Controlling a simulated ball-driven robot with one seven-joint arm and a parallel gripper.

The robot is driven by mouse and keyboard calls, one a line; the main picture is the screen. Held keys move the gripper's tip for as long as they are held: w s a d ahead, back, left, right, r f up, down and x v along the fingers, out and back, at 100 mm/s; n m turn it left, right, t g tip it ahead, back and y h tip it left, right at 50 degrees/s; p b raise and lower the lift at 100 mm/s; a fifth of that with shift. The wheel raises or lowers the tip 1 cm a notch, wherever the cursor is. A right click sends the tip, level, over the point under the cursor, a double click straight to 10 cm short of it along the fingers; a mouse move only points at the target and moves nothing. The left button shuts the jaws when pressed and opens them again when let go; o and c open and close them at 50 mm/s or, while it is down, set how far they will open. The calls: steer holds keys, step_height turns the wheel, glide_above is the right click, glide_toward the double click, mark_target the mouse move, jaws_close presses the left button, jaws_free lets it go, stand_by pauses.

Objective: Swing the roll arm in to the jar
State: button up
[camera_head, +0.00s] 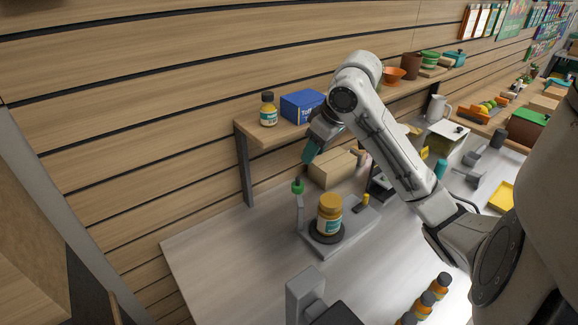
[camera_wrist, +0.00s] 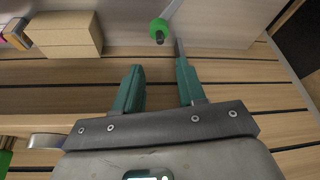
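The jar (camera_head: 329,218), orange with a yellow lid and a teal and white label, stands upright on a dark round plate (camera_head: 325,236) of a grey base unit (camera_head: 345,237). The roll arm (camera_head: 300,209) is a grey bar at the unit's left, apart from the jar, with a green knob (camera_head: 297,187) on top. The green knob also shows in the wrist view (camera_wrist: 159,27), just beyond my fingertips. My gripper (camera_head: 306,161) is above the knob; its teal fingers (camera_wrist: 158,62) are apart with nothing between them.
A wooden shelf (camera_head: 262,138) with a bottle (camera_head: 268,110) and a blue box (camera_head: 301,106) is behind my gripper. A cardboard box (camera_head: 331,168) stands behind the unit. Several orange bottles (camera_head: 424,304) line the front right. The counter's left side (camera_head: 225,255) is clear.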

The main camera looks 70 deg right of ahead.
mark_target(298, 178)
steer(key=b+x, duration=0.3)
steer(key=x, duration=0.7)
steer(key=shift+w+d+f, duration=0.1)
steer(key=shift+w+f, duration=0.1)
steer(key=shift+f, duration=0.1)
steer(key=shift+c, duration=0.5)
jaws_close()
